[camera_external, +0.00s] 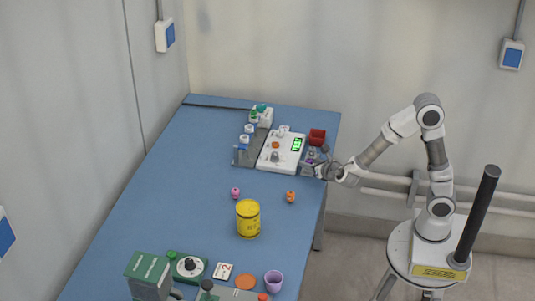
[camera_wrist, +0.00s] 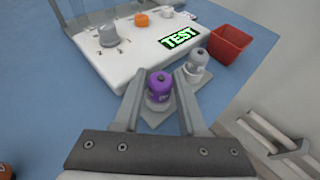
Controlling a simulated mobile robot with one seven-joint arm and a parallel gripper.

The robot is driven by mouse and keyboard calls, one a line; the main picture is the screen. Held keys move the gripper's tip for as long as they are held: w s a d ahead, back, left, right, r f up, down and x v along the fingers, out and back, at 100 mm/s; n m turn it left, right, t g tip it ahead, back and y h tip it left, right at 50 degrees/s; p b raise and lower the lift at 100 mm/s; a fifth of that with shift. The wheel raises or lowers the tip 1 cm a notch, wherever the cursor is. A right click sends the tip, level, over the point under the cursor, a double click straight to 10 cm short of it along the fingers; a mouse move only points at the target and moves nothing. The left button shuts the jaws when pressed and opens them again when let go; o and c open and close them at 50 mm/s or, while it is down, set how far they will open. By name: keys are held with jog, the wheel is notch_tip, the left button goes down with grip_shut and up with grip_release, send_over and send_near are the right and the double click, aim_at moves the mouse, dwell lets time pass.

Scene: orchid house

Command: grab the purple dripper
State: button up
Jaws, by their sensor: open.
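The purple dripper (camera_wrist: 159,88) is a small rounded bottle-like piece with a purple top and a paler base. It stands upright on a grey holder (camera_wrist: 152,118) beside the white device. In the external view it is a tiny purple spot (camera_external: 310,163) near the table's right edge. My gripper (camera_wrist: 159,76) is open, with one finger on each side of the dripper; I cannot tell whether either finger touches it. In the external view my gripper (camera_external: 323,171) reaches in from the right at the table edge.
A grey dripper (camera_wrist: 197,62) stands just behind the purple one. A red bin (camera_wrist: 230,45) and the white device with a green TEST screen (camera_wrist: 180,38) are close by. A yellow can (camera_external: 248,219), a pink piece (camera_external: 235,193) and an orange piece (camera_external: 290,197) stand nearer the front.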

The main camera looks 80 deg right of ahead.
grip_shut()
jog(key=shift+r, duration=0.15)
